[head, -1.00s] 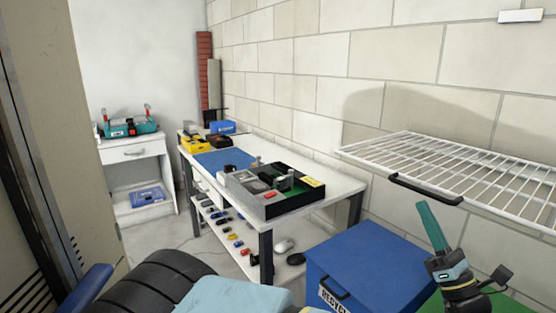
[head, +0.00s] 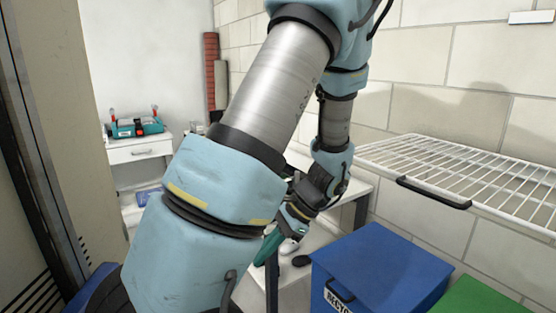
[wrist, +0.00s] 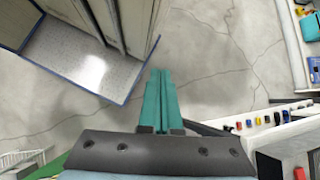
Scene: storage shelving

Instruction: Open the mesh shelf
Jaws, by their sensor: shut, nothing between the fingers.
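The mesh shelf (head: 455,172) is a white wire rack on the block wall at the right of the head view. A black handle (head: 434,193) runs along its front edge. My gripper (head: 268,248) is left of the shelf and lower, beside the workbench, with its teal fingers pointing down and partly hidden by my arm. In the wrist view my gripper (wrist: 160,75) shows its two teal fingers pressed together, with nothing between them, above the concrete floor. It is well apart from the handle.
A blue recycling bin (head: 375,265) stands below the shelf, with a green bin (head: 490,298) to its right. The white workbench (head: 355,186) is mostly hidden behind my arm. A small white table (head: 140,150) stands at the back left. A tall beige cabinet (head: 60,90) is at the near left.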

